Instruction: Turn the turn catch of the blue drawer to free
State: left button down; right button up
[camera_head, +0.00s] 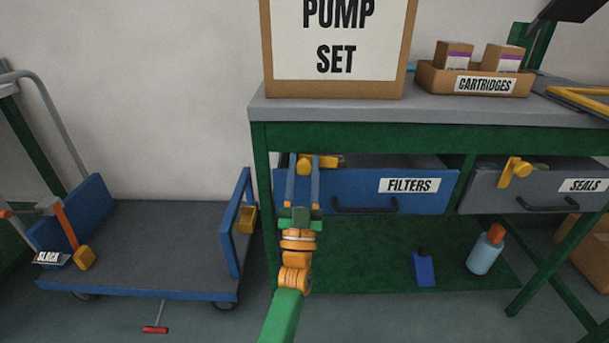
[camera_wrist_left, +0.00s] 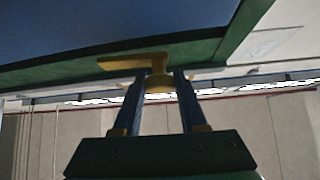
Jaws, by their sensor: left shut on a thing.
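The blue drawer (camera_head: 355,195), labelled FILTERS, sits under the bench top and looks closed. Its yellow turn catch (camera_head: 325,161) is at the drawer's upper left, with its bar lying about level. My left gripper (camera_head: 303,158) reaches up to the catch from below and is shut on it. In the left wrist view the catch (camera_wrist_left: 157,66) shows between the fingertips (camera_wrist_left: 158,80), its bar pointing left. The fingers hide part of the catch in the head view. My right gripper is not in view.
A grey drawer (camera_head: 490,192) labelled SEALS, with its own yellow catch (camera_head: 514,171), is to the right. A blue bottle (camera_head: 486,252) and a blue item (camera_head: 423,268) are on the green lower shelf (camera_head: 350,270). A blue-edged cart (camera_head: 150,240) stands at left.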

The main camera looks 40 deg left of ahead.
pick_arm(q)
jog(key=shift+r+n+g+y, duration=0.1)
jog(key=shift+n+g+y, duration=0.6)
jog(key=shift+n+y, duration=0.65)
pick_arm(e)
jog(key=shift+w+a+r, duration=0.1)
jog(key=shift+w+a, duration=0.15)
pick_arm(q)
jog(key=shift+c, duration=2.3)
grip_release()
jog(key=shift+f+b, duration=0.2)
jog(key=shift+b, duration=0.15)
